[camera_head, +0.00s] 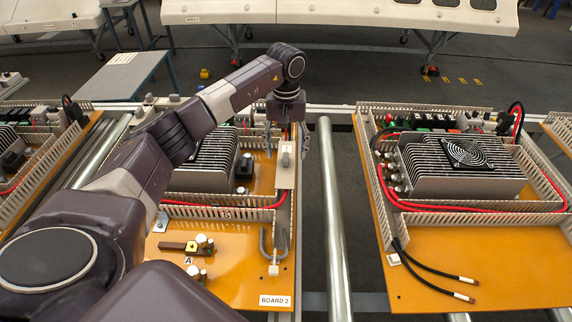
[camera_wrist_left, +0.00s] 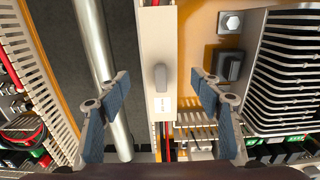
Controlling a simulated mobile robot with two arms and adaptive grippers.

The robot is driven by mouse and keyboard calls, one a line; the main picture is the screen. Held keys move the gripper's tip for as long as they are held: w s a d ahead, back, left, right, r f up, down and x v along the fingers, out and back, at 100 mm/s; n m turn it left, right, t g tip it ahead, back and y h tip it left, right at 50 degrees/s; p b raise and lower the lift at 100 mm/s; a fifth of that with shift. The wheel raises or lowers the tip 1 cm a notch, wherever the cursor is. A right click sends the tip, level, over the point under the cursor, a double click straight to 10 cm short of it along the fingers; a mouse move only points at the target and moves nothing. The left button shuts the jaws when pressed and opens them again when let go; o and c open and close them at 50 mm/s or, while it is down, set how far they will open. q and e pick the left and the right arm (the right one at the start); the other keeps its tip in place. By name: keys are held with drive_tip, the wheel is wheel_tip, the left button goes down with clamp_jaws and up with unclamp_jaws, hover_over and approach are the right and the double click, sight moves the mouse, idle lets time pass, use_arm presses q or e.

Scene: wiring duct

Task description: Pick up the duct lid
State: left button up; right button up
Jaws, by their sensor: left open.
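The duct lid (camera_wrist_left: 152,30) is a pale strip with a raised grey handle (camera_wrist_left: 160,77) and a small printed label below it in the left wrist view. In the head view the lid (camera_head: 285,178) lies along the right side of the orange board marked BOARD 2. My left gripper (camera_head: 286,143) points down over the lid. In the left wrist view its two blue-padded fingers (camera_wrist_left: 160,82) are open, one on each side of the handle, with visible space between. Nothing is held. My right gripper is not in view.
A finned heatsink unit (camera_head: 206,165) sits on BOARD 2, left of the lid. Red cable (camera_head: 225,206) and a grey hook-shaped piece (camera_head: 272,247) are near. A metal rail (camera_head: 334,220) runs right of the board. A second board (camera_head: 490,275) stands further right.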

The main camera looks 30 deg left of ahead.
sight(286, 159)
use_arm(q)
wheel_tip(286, 159, down, 5)
drive_tip(key=shift+r+b, duration=0.2)
drive_tip(key=shift+b, duration=1.05)
drive_tip(key=shift+w+a+r, duration=0.1)
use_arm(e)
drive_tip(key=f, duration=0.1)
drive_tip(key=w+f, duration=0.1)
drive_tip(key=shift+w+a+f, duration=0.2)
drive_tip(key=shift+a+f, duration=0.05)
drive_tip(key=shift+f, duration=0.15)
use_arm(q)
drive_tip(key=shift+c, duration=0.4)
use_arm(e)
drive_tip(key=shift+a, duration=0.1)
use_arm(q)
drive_tip(key=c, duration=1)
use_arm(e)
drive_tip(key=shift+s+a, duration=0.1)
